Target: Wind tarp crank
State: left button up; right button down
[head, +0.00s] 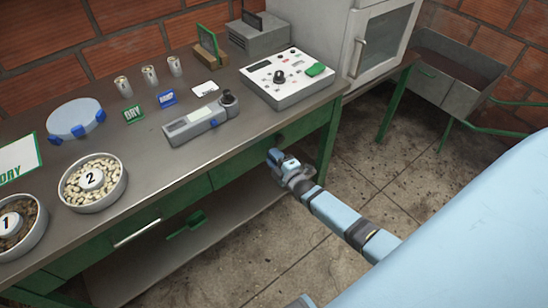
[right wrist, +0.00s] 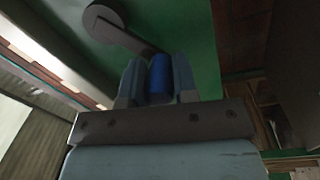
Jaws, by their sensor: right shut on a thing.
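The tarp crank (right wrist: 103,20) shows in the right wrist view as a grey round hub with a grey arm, set against a green panel. The arm slopes down and right from the hub to a blue cylindrical handle (right wrist: 159,76). My right gripper (right wrist: 158,84) is shut on this handle, one finger on each side. In the head view my right gripper (head: 275,157) is just below the front edge of the metal table, near its right end. A dark round part (head: 279,138), seemingly the hub, shows above it. The handle is hidden there by the gripper. My left gripper is not in view.
The metal-topped table (head: 150,165) holds a control box (head: 286,79), a handheld meter (head: 198,120) and bowls of beans (head: 93,182). A white cabinet (head: 380,40) and a grey trough (head: 445,85) stand at the back right. Bare floor (head: 420,170) lies right of the table.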

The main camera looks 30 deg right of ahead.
jog(key=shift+s+f, duration=0.1)
jog(key=c, duration=0.9)
grip_release()
jog(key=s, duration=1.3)
jog(key=shift+s+d+f, duration=0.35)
jog(key=shift+s, duration=0.1)
